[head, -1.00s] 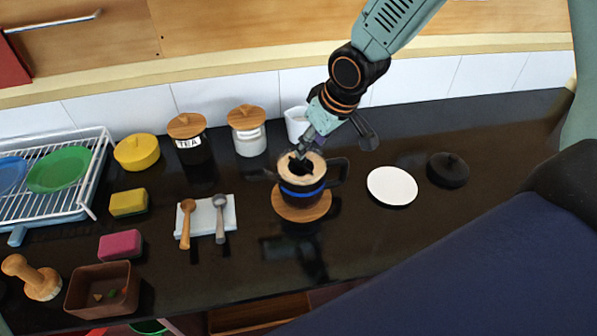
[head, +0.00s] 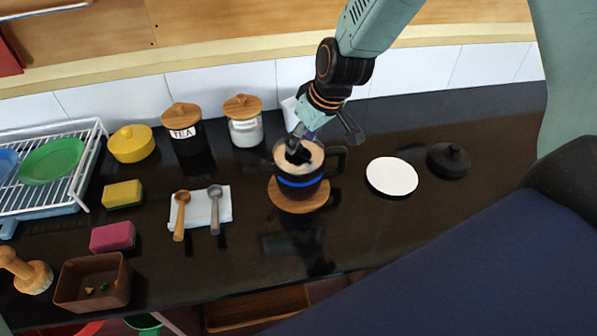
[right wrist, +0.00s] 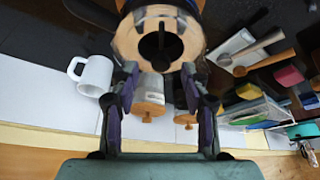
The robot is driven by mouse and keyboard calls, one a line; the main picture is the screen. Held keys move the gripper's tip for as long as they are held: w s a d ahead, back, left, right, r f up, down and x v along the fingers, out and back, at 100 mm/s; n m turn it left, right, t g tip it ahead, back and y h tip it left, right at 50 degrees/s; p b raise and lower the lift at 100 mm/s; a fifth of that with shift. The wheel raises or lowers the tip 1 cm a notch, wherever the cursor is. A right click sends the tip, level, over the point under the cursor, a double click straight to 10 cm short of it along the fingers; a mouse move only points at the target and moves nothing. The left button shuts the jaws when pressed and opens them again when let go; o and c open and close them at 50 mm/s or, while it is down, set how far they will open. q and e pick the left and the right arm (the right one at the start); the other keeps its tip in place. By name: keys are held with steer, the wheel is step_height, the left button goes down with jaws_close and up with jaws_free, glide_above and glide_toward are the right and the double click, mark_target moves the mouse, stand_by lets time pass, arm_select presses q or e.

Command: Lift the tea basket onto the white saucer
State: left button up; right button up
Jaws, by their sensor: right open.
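The tea basket (head: 300,153) shows as a dark round shape in the mouth of a black mug (head: 299,188) with a blue band. The mug stands on a round wooden coaster (head: 305,205). In the right wrist view the dark basket (right wrist: 160,48) sits inside a pale tan ring, with a dark stem at its middle. My right gripper (head: 325,140) is open above the mug; one finger hangs over its mouth. The fingers (right wrist: 163,85) stand apart in the wrist view, with nothing clearly between them. The white saucer (head: 391,176) lies empty right of the mug. My left gripper is out of view.
A black lidded pot (head: 448,160) stands right of the saucer. A white cup (head: 291,113) and lidded jars (head: 245,128) stand behind the mug. Spoons lie on a white cloth (head: 219,213) to the left. The counter between mug and saucer is clear.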

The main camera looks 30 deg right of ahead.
steer(key=shift+b+x, duration=0.4)
steer(key=shift+x, duration=0.45)
steer(key=shift+s+r, duration=0.15)
steer(key=shift+r, duration=0.1)
steer(key=shift+w+f, duration=0.15)
steer(key=shift+w, duration=0.1)
steer(key=c, duration=0.6)
steer(key=shift+s, duration=0.2)
jaws_close()
